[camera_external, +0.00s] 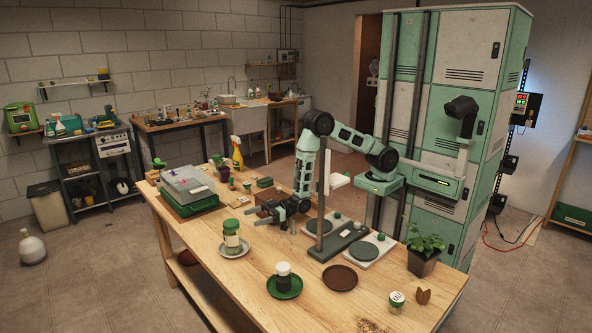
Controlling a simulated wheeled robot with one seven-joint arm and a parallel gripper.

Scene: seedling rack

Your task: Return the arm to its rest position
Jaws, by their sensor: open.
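My arm (306,165) reaches from the green tall column over the wooden table (200,260), bent at the elbow with the forearm hanging down. My gripper (279,217) is low over the middle of the table, open, with nothing visible between its fingers. The exact gap between the fingertips and the tabletop is hard to tell.
A brown saucer (341,278), scales (375,248), a potted plant (424,262) and a small can (396,302) are to the right. A propagator box (188,184) and spray bottle (237,158) are at the back.

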